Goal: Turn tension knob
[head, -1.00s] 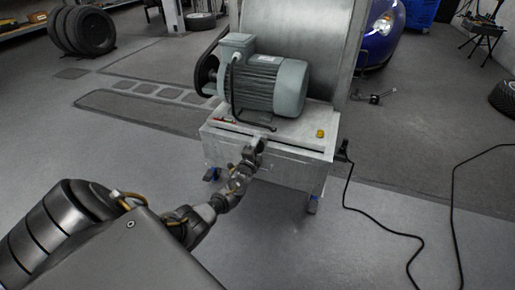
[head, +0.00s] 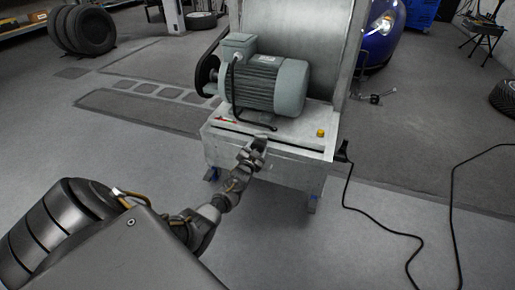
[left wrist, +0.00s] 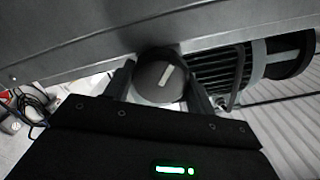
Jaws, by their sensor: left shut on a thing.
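The tension knob (left wrist: 158,80) is a dark round knob with a pale mark on its face, seen in the left wrist view. My left gripper (left wrist: 160,85) has one finger on each side of it and is shut on it. In the head view my left gripper (head: 254,150) is at the front edge of the grey metal stand (head: 280,155), below the motor; the knob is hidden there by the gripper. My right gripper is in neither view.
A grey-green electric motor (head: 268,85) sits on the stand, with a yellow button (head: 320,132) at the stand's right front. A black cable (head: 350,195) runs down the right side to the floor. The floor in front is clear.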

